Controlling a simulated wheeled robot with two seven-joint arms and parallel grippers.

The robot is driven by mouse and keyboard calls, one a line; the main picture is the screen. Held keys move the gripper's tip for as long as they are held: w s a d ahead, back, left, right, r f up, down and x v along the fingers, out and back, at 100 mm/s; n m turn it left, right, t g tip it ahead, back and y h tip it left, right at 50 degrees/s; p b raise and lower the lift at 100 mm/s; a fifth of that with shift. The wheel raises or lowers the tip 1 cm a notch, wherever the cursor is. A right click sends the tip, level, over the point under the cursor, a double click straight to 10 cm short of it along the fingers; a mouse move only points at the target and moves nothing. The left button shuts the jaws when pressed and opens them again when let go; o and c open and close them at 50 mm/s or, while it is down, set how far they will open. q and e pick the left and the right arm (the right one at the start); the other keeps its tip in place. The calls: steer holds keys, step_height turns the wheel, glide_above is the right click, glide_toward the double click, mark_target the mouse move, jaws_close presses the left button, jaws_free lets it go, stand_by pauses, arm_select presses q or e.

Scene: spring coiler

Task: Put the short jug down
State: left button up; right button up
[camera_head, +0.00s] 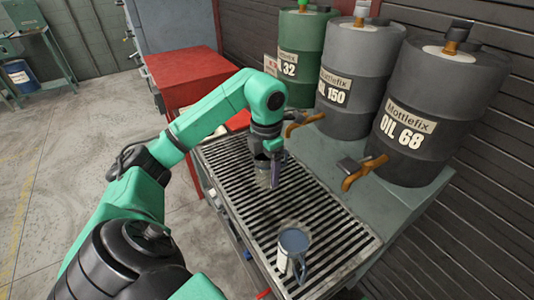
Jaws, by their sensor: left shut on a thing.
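My left gripper (272,172) reaches down over the slatted metal grate (330,218). It is shut on a small grey metal jug (262,178), which looks like the short jug. Its fingers and wrist hide part of the jug. The jug looks upright, at or just above the slats; I cannot tell if it touches them. A second jug (292,252), blue-grey with a pale label, stands on the near part of the grate, apart from the gripper. My right gripper is not in view.
A green drum marked 32 (303,45) and grey drums marked 150 (358,75) and OIL 68 (430,115) stand behind the grate. Orange-handled taps (365,172) jut over its back edge. A red cabinet (190,75) stands to the left. Bare slats lie between the jugs.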

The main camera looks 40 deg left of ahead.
arm_select(q)
step_height(320, 180, down, 8)
steer(key=shift+f+p, duration=0.25)
steer(key=shift+p, duration=0.35)
steer(key=shift+f, duration=0.4)
steer(key=o, duration=1.4)
steer(key=shift+r, duration=0.1)
steer(key=shift+c, duration=0.2)
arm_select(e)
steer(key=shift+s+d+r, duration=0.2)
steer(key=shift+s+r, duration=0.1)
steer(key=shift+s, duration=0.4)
arm_select(q)
steer(key=shift+r, duration=0.1)
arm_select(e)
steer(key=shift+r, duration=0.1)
